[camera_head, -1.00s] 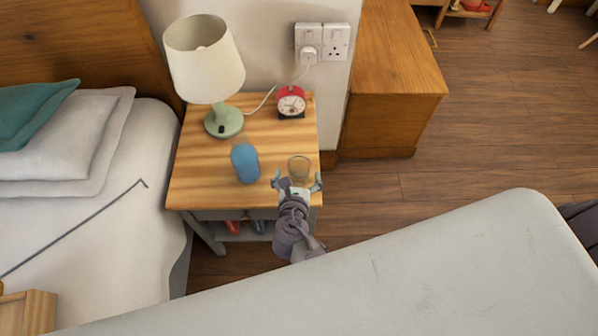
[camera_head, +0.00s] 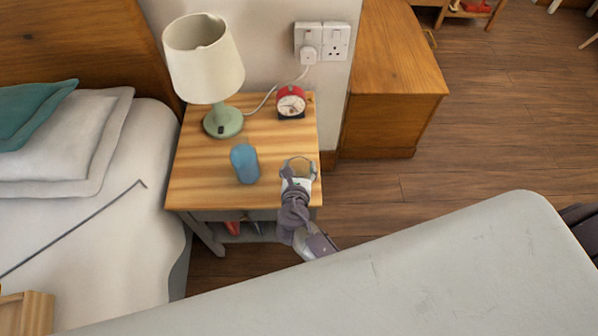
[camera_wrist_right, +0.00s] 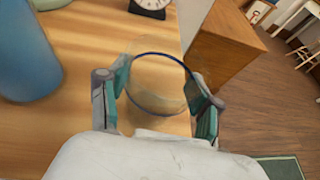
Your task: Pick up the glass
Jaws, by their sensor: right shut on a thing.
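The clear glass (camera_head: 298,163) is at the right front part of the wooden nightstand (camera_head: 195,185). My right gripper (camera_head: 298,170) is around the glass and shut on it. In the right wrist view the glass (camera_wrist_right: 158,85), with its blue rim, sits between the two green-padded fingers of the gripper (camera_wrist_right: 158,100). I cannot tell whether its base touches the nightstand top. My left gripper is not in view.
A blue cup-like object (camera_head: 244,164) stands left of the glass. A red alarm clock (camera_head: 291,102) and a green-based lamp (camera_head: 223,120) stand behind. A wooden cabinet (camera_head: 395,80) is to the right. The bed (camera_head: 110,240) is on the left.

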